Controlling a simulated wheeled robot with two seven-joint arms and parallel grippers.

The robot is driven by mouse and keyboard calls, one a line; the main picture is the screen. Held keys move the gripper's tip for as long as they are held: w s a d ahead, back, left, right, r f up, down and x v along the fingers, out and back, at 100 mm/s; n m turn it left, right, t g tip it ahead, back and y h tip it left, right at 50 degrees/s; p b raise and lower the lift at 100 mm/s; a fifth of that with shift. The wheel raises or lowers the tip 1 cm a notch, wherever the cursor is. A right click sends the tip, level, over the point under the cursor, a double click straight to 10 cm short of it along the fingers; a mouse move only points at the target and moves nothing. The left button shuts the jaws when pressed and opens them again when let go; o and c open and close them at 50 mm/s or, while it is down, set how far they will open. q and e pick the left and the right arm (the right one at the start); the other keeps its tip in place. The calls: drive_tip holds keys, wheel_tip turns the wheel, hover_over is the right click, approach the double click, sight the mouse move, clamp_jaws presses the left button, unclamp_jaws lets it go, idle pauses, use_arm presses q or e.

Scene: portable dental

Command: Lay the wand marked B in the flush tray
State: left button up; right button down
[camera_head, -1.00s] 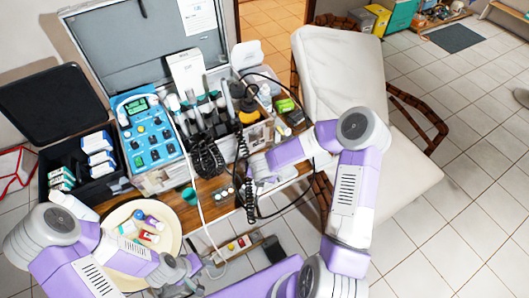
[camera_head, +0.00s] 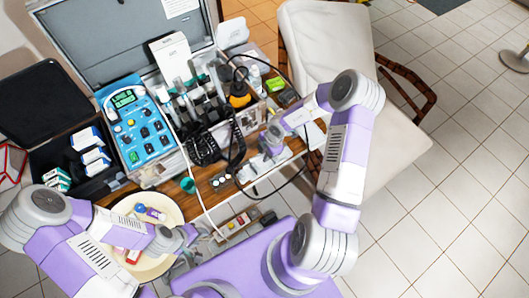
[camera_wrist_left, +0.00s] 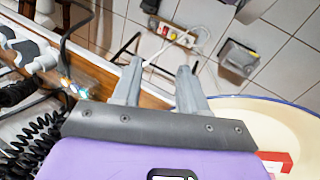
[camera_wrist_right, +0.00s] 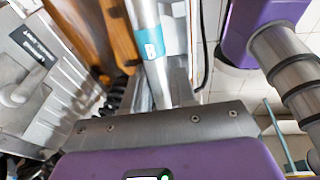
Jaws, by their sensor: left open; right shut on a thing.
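The wand marked B (camera_wrist_right: 153,52) is a pale tube with a teal band, between the fingers of my right gripper (camera_wrist_right: 160,85) in the right wrist view. In the head view my right gripper (camera_head: 272,141) is at the front right of the wooden desk; the wand is too small to make out there. My left gripper (camera_wrist_left: 157,80) is open and empty in the left wrist view; in the head view it (camera_head: 190,240) is beside the round cream tray. A white flat piece (camera_head: 309,137) lies beside the right gripper; I cannot tell whether it is the flush tray.
A blue control unit (camera_head: 142,128) sits in an open case with several upright handpieces and black coiled cords (camera_head: 203,150) to its right. The round cream tray (camera_head: 172,215) holds small items. A cushioned chair (camera_head: 330,50) stands right of the desk (camera_head: 210,188).

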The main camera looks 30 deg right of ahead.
drive_tip(key=shift+d+b+x, duration=0.25)
drive_tip(key=shift+b+x, duration=0.9)
drive_tip(key=shift+s, duration=0.1)
drive_tip(key=shift+p, duration=0.3)
drive_tip(key=shift+f, duration=0.25)
drive_tip(key=shift+f, duration=0.15)
drive_tip(key=shift+f, duration=0.7)
